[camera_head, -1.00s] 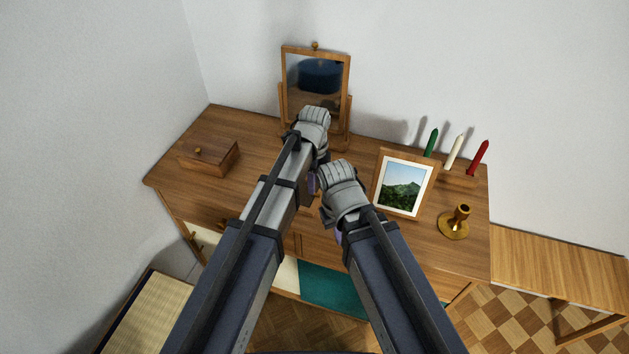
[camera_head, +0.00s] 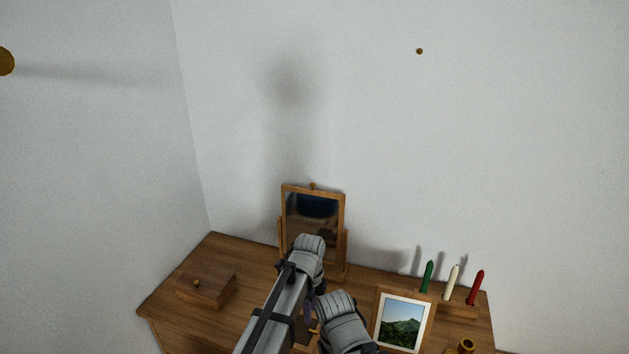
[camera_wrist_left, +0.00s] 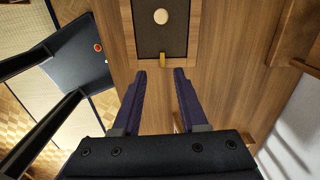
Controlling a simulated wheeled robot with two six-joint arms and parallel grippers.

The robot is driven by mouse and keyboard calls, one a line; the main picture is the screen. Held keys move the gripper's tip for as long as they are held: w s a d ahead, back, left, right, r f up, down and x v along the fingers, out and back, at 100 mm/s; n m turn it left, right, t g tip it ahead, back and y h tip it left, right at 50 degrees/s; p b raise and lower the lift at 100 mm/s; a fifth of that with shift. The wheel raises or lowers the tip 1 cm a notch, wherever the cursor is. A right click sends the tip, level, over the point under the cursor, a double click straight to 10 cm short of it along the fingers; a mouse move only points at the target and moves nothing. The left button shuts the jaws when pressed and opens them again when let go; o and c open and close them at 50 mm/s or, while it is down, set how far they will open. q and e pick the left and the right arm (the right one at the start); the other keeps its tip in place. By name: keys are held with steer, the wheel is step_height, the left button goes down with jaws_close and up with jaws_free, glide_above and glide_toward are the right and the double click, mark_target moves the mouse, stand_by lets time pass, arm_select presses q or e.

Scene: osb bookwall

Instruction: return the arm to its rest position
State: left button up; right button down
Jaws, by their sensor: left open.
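My left arm (camera_head: 277,312) reaches over the wooden dresser, its grey wrist (camera_head: 309,257) in front of the small mirror (camera_head: 314,222). In the left wrist view my left gripper (camera_wrist_left: 160,73) has its two dark fingers apart with nothing between them. Its tips point towards a dark-lined wooden tray or box (camera_wrist_left: 178,38) with a cream round object (camera_wrist_left: 161,16) and a brass tab (camera_wrist_left: 162,60). My right arm's grey wrist (camera_head: 341,318) shows just right of the left arm in the head view; its fingers are hidden.
A small wooden box (camera_head: 207,291) stands on the dresser (camera_head: 246,259) at left. At right are a framed landscape picture (camera_head: 402,323), a rack with green, white and red candles (camera_head: 452,285), and a brass candlestick (camera_head: 465,346). Walls stand close behind and left.

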arm_select(q)
steer(key=s+a+n, duration=1.2)
steer(key=a+n, duration=0.4)
steer(key=n, duration=0.5)
steer(key=s+d+m, duration=0.1)
steer(key=s+d, duration=0.2)
steer(key=d, duration=0.2)
steer(key=s+d+m+y, duration=0.1)
steer(key=s+d+m, duration=0.1)
steer(key=d, duration=0.4)
steer(key=shift+s+d, duration=0.15)
steer(key=shift+s, duration=0.25)
steer(key=shift+s, duration=0.1)
